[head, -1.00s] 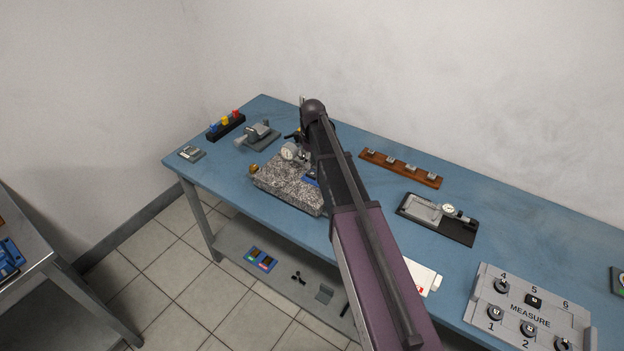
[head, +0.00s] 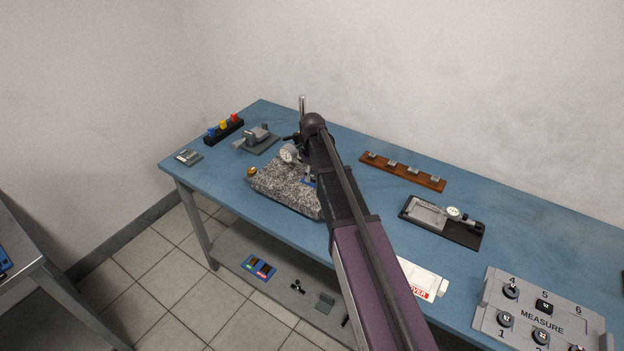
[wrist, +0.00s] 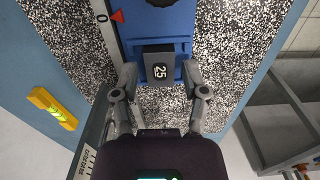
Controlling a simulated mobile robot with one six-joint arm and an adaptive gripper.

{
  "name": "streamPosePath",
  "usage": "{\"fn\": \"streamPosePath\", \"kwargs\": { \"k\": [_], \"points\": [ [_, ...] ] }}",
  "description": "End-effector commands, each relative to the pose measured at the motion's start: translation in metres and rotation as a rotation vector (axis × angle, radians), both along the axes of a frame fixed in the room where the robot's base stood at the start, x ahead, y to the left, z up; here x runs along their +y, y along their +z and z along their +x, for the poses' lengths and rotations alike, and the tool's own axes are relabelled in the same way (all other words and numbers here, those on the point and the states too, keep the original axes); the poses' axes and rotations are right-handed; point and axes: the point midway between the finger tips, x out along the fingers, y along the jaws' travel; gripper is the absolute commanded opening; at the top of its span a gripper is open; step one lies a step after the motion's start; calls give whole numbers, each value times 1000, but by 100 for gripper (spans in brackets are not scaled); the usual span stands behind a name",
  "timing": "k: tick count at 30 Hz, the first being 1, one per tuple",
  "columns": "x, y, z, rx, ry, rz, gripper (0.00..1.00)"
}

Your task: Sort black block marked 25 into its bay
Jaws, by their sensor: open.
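The black block marked 25 (wrist: 160,66) lies in a blue fixture (wrist: 160,20) on the speckled granite slab, its white number facing my wrist camera. My gripper (wrist: 160,77) is open, with one finger on each side of the block's near part. A small gap seems to show on both sides; I cannot tell whether either finger touches. In the head view my arm hides the gripper and the block, and only a bit of the blue fixture (head: 309,182) shows on the granite slab (head: 286,188). I cannot tell which place is the block's bay.
A dial gauge (head: 289,153) stands at the granite slab. A scale with a red pointer (wrist: 117,16) runs beside the fixture. A yellow level (wrist: 52,108) lies to the left. A wooden rack (head: 402,171), a caliper-like gauge (head: 442,220) and a MEASURE panel (head: 541,315) are further right on the blue bench.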

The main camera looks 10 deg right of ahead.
Motion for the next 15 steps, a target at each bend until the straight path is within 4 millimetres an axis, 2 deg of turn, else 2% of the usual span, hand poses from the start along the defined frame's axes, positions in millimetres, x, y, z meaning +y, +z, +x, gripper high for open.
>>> {"fn": "streamPosePath", "kwargs": {
  "k": [5, 6, 9, 12, 15],
  "points": [
    [0, 0, 0, 0, 0, 0, 57],
    [0, 0, 0, 0, 0, 0, 54],
    [0, 0, 0, 0, 0, 0, 24],
    [0, 0, 0, 0, 1, 0, 0],
    [0, 0, 0, 0, 1, 0, 0]
  ]
}}
